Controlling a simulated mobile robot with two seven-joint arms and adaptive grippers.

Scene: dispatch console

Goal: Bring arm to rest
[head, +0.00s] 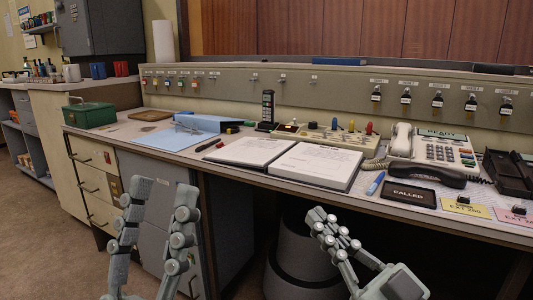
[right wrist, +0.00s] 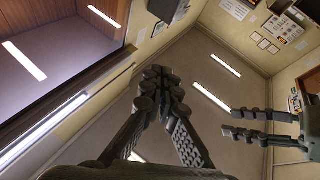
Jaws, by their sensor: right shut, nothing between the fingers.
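My left gripper (head: 164,190) stands in front of the desk's drawers at lower left in the head view, its two fingers pointing up and spread apart, with nothing between them. My right gripper (head: 316,216) is in front of the desk's open knee space, below the front edge, tilted up to the left. Its fingers are together and empty. In the right wrist view the right gripper (right wrist: 160,76) points toward the ceiling, fingertips touching. The left gripper (right wrist: 232,122) also shows there at the right, its fingers a gap apart. Neither gripper touches the desk, as far as I can see.
The desk (head: 222,178) runs across above both grippers. An open binder (head: 311,166), a telephone (head: 436,150), a CALLED sign (head: 408,194) and a blue marker (head: 375,183) lie near its front edge. A dark round object (head: 300,250) stands under the desk. Carpet is clear at lower left.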

